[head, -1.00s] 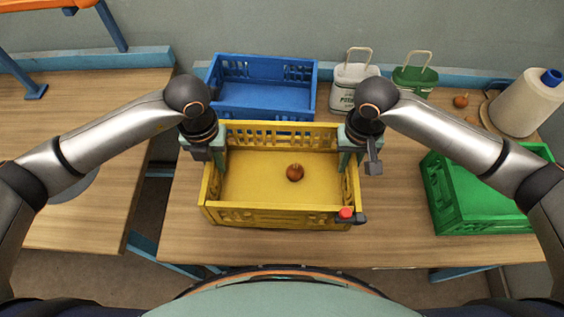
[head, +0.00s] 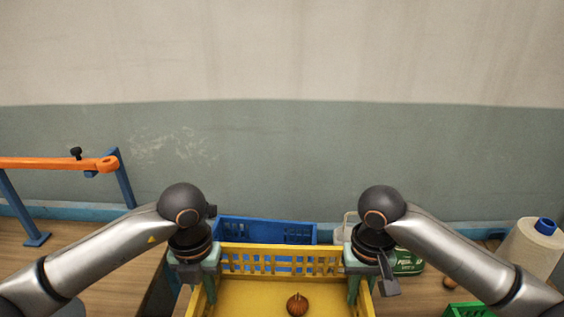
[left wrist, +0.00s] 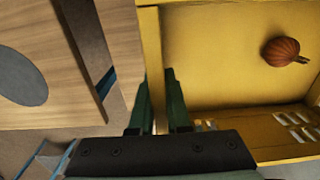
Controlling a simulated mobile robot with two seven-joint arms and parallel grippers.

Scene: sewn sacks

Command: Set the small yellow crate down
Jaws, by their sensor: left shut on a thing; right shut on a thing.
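The yellow crate (head: 250,295) is at the bottom middle of the head view, its near side cut off. A small orange-brown pumpkin (head: 297,304) lies inside it; it also shows in the left wrist view (left wrist: 282,52). My left gripper (head: 207,277) is shut on the crate's left wall; in the left wrist view its fingers (left wrist: 159,97) straddle that wall. My right gripper (head: 360,280) is shut on the right wall. The crate looks level. I cannot tell whether its underside touches the table.
A blue crate (head: 265,232) stands just behind the yellow one. A green canister (head: 410,263), a small round brown thing (head: 450,283), a thread cone (head: 533,252) and a green crate (head: 468,311) are at the right. An orange bar (head: 55,163) on blue legs is at the left.

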